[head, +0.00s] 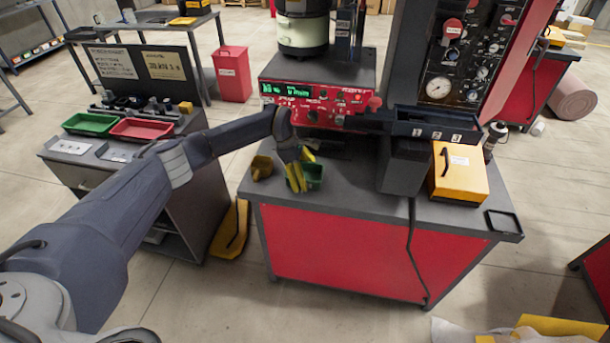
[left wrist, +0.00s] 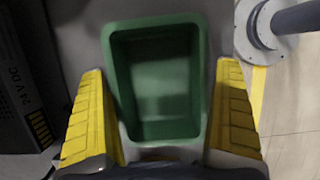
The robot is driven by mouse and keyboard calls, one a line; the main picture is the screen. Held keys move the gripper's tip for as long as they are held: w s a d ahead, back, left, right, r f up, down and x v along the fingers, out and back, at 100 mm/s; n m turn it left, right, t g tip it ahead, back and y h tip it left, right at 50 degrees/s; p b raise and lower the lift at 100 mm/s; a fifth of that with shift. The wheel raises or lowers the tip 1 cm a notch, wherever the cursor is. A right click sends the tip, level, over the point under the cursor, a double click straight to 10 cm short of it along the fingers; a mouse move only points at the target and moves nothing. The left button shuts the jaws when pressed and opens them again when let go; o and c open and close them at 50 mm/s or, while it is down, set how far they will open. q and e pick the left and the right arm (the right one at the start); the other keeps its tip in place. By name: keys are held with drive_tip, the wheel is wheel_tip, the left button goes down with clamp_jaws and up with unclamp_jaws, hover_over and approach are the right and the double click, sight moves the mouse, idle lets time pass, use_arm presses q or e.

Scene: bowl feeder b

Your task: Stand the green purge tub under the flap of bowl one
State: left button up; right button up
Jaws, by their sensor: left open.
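The green purge tub (head: 315,176) stands on the dark top of the red bench, in front of the feeder's red control panel. My left gripper (head: 297,180) reaches down beside it, its yellow fingers partly covering the tub. In the left wrist view the tub (left wrist: 155,85) is upright and looks empty. It lies between and ahead of the two yellow fingers (left wrist: 165,125), which are wide apart, with a gap at the right finger. I cannot tell whether the left finger touches it. The flap of bowl one cannot be made out. My right gripper is not in view.
The red control panel (head: 318,102) is behind. A dark tray numbered 1 2 3 (head: 437,126) and a yellow box (head: 459,172) are at right. The bench's front strip (head: 340,200) is clear.

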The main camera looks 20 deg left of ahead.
use_arm(q)
drive_tip(key=v, duration=1.2)
drive_tip(key=shift+r, duration=0.15)
drive_tip(key=v, duration=0.6)
drive_tip(key=x, duration=1.5)
drive_tip(key=shift+d, duration=0.35)
drive_tip(key=shift+d+f, duration=0.15)
drive_tip(key=shift+f, duration=0.5)
drive_tip(key=shift+f, duration=0.25)
drive_tip(key=c, duration=1.5)
drive_tip(key=shift+o, duration=0.2)
drive_tip(key=shift+r, duration=0.1)
